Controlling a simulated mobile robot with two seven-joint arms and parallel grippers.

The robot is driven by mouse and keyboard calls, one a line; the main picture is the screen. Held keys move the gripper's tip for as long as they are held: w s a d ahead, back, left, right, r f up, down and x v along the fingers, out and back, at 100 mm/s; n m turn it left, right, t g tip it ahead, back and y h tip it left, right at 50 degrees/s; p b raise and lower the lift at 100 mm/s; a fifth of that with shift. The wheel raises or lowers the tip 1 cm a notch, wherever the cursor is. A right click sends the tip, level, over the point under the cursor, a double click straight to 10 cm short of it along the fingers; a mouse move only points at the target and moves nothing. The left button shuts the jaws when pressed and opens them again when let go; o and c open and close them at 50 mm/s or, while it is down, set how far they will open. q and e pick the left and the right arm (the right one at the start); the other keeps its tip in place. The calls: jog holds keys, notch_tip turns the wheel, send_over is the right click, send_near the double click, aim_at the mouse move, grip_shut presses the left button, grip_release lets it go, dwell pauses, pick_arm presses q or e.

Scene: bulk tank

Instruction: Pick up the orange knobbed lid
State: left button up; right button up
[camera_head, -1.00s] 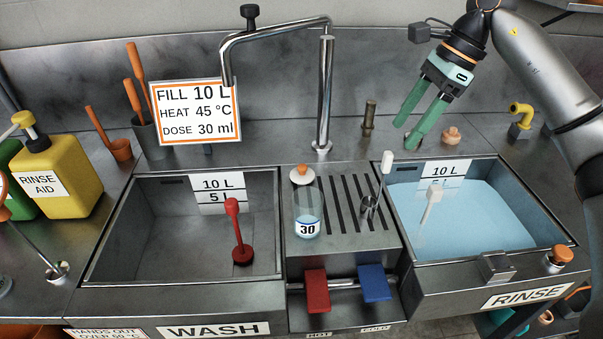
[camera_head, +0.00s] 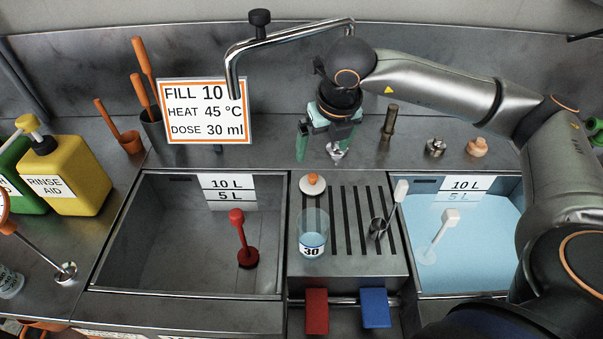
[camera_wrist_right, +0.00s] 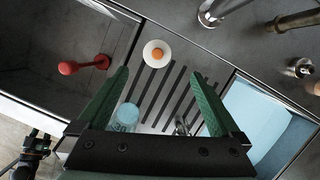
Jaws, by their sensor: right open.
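The lid (camera_head: 313,187) is a small white disc with an orange knob. It lies at the back left of the slotted drainboard, behind the clear beaker marked 30 (camera_head: 312,240). My right gripper (camera_head: 322,152) is open and empty, pointing down, behind and above the lid. In the right wrist view the lid (camera_wrist_right: 149,59) lies between and slightly beyond the two green fingertips, apart from both. The fingers do not hide it.
The tap (camera_head: 233,82) rises behind the drainboard, close to my right gripper. The wash basin (camera_head: 160,240) with a red plunger-like tool (camera_head: 240,235) is left. The water-filled rinse basin (camera_head: 480,220) is right.

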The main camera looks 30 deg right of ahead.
send_over(313, 176)
jog(key=s, duration=0.1)
jog(key=f, duration=0.6)
jog(key=shift+s+f+p, duration=0.2)
jog(key=shift+f+p, duration=0.1)
jog(key=shift+f, duration=0.05)
jog(key=shift+p+x, duration=0.5)
jog(key=shift+x, duration=2.2)
jog(key=shift+s+a, duration=0.1)
jog(key=shift+c, duration=0.4)
jog(key=c, duration=1.2)
jog(key=shift+o, duration=0.2)
